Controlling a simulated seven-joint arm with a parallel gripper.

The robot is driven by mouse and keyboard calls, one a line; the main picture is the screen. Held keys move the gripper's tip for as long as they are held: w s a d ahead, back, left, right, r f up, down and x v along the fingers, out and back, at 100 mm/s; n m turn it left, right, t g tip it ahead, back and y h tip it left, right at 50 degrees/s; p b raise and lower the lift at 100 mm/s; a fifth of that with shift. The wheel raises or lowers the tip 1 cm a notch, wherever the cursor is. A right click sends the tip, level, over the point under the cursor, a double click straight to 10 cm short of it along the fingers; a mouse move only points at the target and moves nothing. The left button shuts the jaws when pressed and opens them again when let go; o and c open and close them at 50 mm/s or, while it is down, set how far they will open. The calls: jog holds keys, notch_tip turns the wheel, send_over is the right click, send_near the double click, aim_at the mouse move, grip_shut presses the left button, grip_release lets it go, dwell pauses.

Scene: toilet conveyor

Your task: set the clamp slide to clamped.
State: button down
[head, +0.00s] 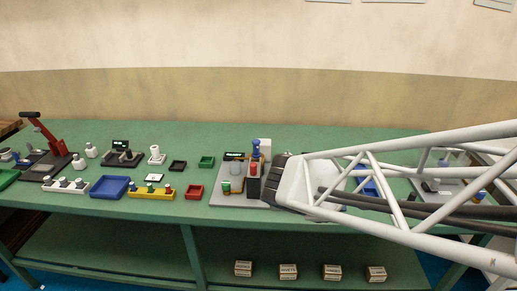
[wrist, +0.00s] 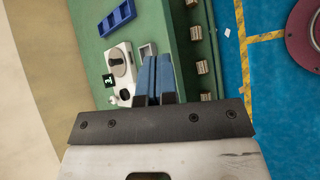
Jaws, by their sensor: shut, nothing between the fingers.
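In the wrist view a pale grey unit (wrist: 126,90) with a dark rounded knob or handle (wrist: 118,66) and a small black tag marked 3 (wrist: 107,79) lies on the green bench. It may carry the clamp slide, but I cannot tell its setting. My gripper (wrist: 154,98) has its blue fingers together and empty, appearing beside this unit on its right, over the bench's edge side. Contact cannot be told. In the head view my arm covers that stretch of bench, and the fingertips are hidden.
A grey station (head: 230,199) with a red-and-black post (head: 254,182) stands just left of my arm. A blue compartment tray (wrist: 117,17) lies beyond the pale unit. A small grey square tray (wrist: 148,49) is near the fingers. Small boxes (head: 289,271) sit on the lower shelf.

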aim_at(251, 164)
jog(key=w+a+f+n+t+y, duration=0.1)
jog(key=w+a+f+n+t, duration=0.1)
jog(key=a+n, duration=0.4)
jog(key=w+a+f+n+t+y, duration=0.1)
jog(key=w+a+f+n+t, duration=0.2)
jog(key=a+n+t, duration=0.3)
jog(key=w+a+f+n+t+y, duration=0.2)
jog(key=a+n, duration=0.4)
jog(key=a, duration=0.8)
notch_tip(251, 164, down, 2)
jog(key=w+t, duration=0.1)
jog(key=t, duration=0.1)
jog(key=shift+f+t, duration=0.15)
jog(key=shift+t, duration=0.15)
jog(key=shift+w, duration=0.3)
jog(key=shift+x, duration=6.85)
jog(key=shift+w, duration=0.1)
jog(key=shift+w, duration=2.5)
